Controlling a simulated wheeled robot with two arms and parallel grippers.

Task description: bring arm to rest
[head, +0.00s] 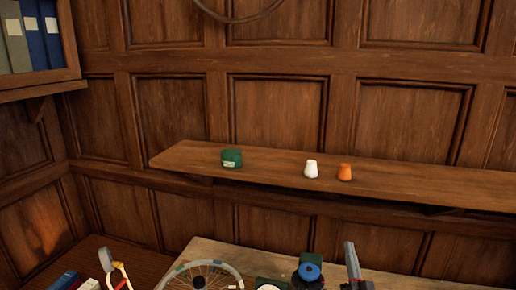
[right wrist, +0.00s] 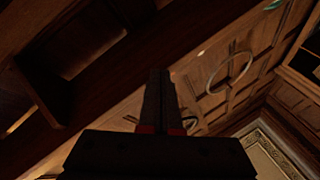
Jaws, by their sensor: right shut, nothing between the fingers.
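My right gripper (head: 350,262) shows at the bottom edge of the head view, right of centre, pointing up in front of the table. In the right wrist view its two dark fingers (right wrist: 159,100) lie together, shut with nothing between them. It is apart from the wall shelf (head: 420,183), which runs above it in the head view. My left gripper does not show.
On the shelf stand a green box (head: 231,158), a white shaker (head: 311,169) and an orange shaker (head: 345,172). The table (head: 200,250) below holds a spoked wheel (head: 200,277) and a blue-topped round item (head: 309,271). Binders (head: 32,40) fill a cabinet at upper left.

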